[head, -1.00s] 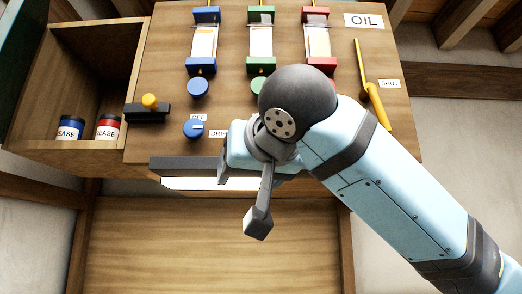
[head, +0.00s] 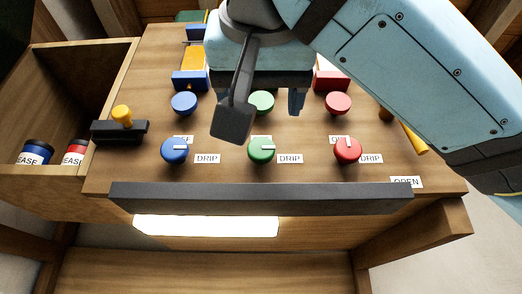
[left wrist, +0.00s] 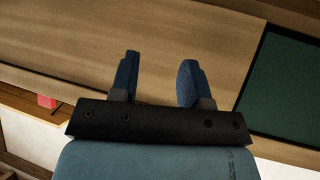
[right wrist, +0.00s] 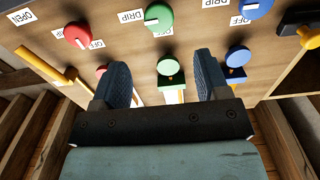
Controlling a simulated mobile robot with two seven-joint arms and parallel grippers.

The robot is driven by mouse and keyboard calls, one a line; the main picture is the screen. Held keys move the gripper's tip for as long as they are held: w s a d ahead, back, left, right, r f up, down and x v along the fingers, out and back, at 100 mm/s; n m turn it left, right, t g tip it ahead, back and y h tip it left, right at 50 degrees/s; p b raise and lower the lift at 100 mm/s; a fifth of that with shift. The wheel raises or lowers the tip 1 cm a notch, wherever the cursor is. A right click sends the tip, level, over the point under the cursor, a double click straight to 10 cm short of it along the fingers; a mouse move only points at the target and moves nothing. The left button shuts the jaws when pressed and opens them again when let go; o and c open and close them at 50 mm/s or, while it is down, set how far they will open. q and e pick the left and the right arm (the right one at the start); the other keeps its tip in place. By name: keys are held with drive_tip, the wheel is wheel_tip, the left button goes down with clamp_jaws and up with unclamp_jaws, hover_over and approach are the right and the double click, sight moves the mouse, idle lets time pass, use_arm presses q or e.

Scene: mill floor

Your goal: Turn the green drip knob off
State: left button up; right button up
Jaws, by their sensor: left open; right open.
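The green drip knob (head: 261,150) is the middle one of the lower row on the wooden board. Its white pointer faces right, toward a DRIP label (head: 289,158). It also shows in the right wrist view (right wrist: 158,18), near the top edge, clear of the fingers. My right gripper (right wrist: 160,64) is open and empty, its fingers framing the upper green knob (right wrist: 168,66) in that view; I see no contact. In the head view, the arm partly covers the OFF label above the drip knob. My left gripper (left wrist: 158,62) is open and empty, facing plain wood.
The blue drip knob (head: 174,150) and red drip knob (head: 347,150) flank the green one. A dark ledge (head: 260,198) runs below the row. A yellow-knobbed black block (head: 120,131) sits left, a yellow lever (head: 415,139) right. An open box holds two jars.

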sight(262, 146)
drive_tip(key=w+p, duration=0.5)
drive_tip(key=w, duration=0.5)
drive_tip(key=shift+w, duration=0.15)
drive_tip(key=shift+w+p, duration=0.25)
drive_tip(key=shift+p, duration=0.05)
use_arm(q)
drive_tip(key=shift+m+t, duration=0.3)
drive_tip(key=r, duration=0.4)
drive_tip(key=shift+w+a+r, duration=0.25)
drive_tip(key=shift+a+r, duration=0.05)
drive_tip(key=shift+a, duration=0.1)
use_arm(e)
drive_tip(key=shift+w, duration=0.1)
use_arm(q)
drive_tip(key=shift+f, duration=0.1)
use_arm(e)
drive_tip(key=shift+c, duration=0.3)
drive_tip(key=c, duration=0.8)
use_arm(q)
drive_tip(key=shift+r, duration=0.25)
use_arm(e)
drive_tip(key=shift+f, duration=0.1)
drive_tip(key=shift+c, duration=0.2)
